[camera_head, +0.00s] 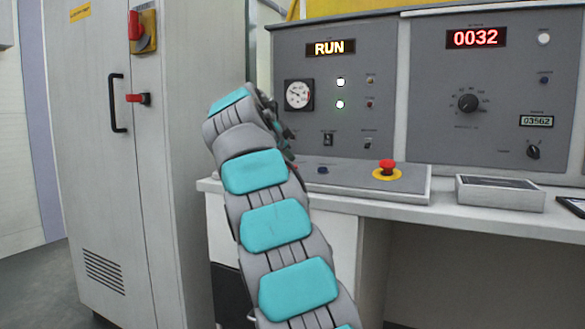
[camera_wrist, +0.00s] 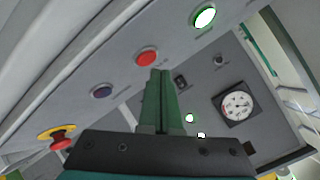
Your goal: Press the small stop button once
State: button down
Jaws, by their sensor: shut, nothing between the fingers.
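The small red button (camera_wrist: 147,58), flat and round, sits on the sloped desk panel in the wrist view, between a lit green button (camera_wrist: 205,17) and a dark blue button (camera_wrist: 102,90). I see no label on it. My gripper (camera_wrist: 160,72) is shut and empty, its fingertips beside the lower right edge of the red button in the picture. I cannot tell whether they touch the panel. The display (camera_head: 330,48) reads RUN.
A red mushroom button on a yellow ring (camera_head: 387,170) stands up from the desk; it also shows in the wrist view (camera_wrist: 60,138). A round gauge (camera_head: 299,95) and switches are on the upright panel. A grey cabinet (camera_head: 110,160) stands left of my arm.

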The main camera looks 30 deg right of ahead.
jog(key=shift+f, duration=0.1)
dwell(0.7)
jog(key=shift+w+d+f+b, duration=0.1)
jog(key=shift+f+b, duration=0.2)
jog(key=shift+b, duration=0.1)
jog(key=shift+d+f+b, duration=0.1)
jog(key=shift+f+b, duration=0.3)
dwell(0.6)
jog(key=shift+r, duration=0.1)
jog(key=shift+a+r+p, duration=0.2)
jog(key=shift+r+p, duration=0.4)
jog(key=shift+r, duration=0.1)
jog(key=r+p, duration=0.2)
jog(key=r, duration=0.1)
jog(key=s+a+r+p, duration=0.1)
jog(key=shift+r+p, duration=0.4)
dwell(0.9)
